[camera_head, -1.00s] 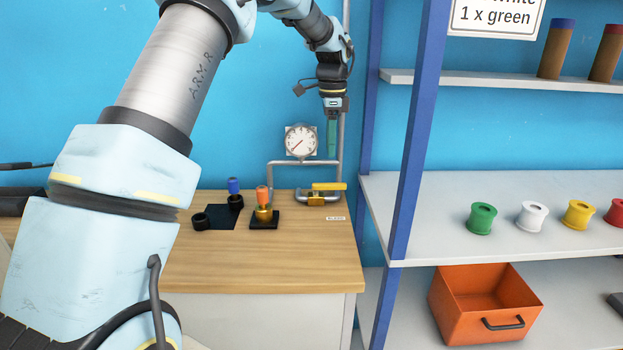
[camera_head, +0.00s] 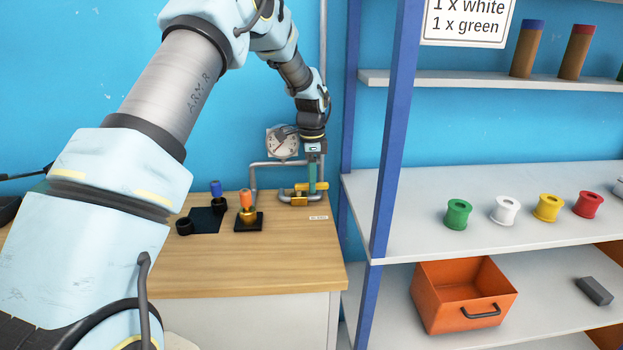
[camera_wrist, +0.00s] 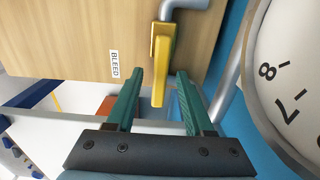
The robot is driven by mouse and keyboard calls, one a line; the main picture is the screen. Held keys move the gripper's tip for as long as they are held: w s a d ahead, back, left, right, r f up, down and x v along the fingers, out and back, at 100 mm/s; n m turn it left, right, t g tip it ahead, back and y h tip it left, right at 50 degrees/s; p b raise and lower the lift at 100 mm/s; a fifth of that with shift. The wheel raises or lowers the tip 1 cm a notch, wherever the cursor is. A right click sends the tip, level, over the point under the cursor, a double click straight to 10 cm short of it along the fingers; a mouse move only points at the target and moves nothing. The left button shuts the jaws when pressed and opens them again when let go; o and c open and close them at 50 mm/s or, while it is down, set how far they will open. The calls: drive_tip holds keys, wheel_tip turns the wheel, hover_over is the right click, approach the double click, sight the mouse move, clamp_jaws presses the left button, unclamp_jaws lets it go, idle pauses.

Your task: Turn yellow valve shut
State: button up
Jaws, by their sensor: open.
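The yellow valve handle (camera_wrist: 159,65) is a long flat lever on a grey pipe at the back right of the wooden bench. In the head view the yellow valve (camera_head: 300,198) shows partly, with my gripper (camera_head: 312,188) just above it. In the wrist view my gripper (camera_wrist: 158,100) is open, with its two green fingers apart. The free end of the handle reaches between the fingertips, with a gap on each side. I cannot tell whether the fingers reach down past it.
A round gauge (camera_head: 283,143) on the pipe stands close to my gripper. A BLEED label (camera_wrist: 114,64) lies on the bench. An orange-topped piece (camera_head: 246,200) and a blue-topped piece (camera_head: 216,190) stand to the left. A shelf post (camera_head: 392,130) rises to the right.

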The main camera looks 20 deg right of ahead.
clamp_jaws()
idle(0.3)
idle(1.1)
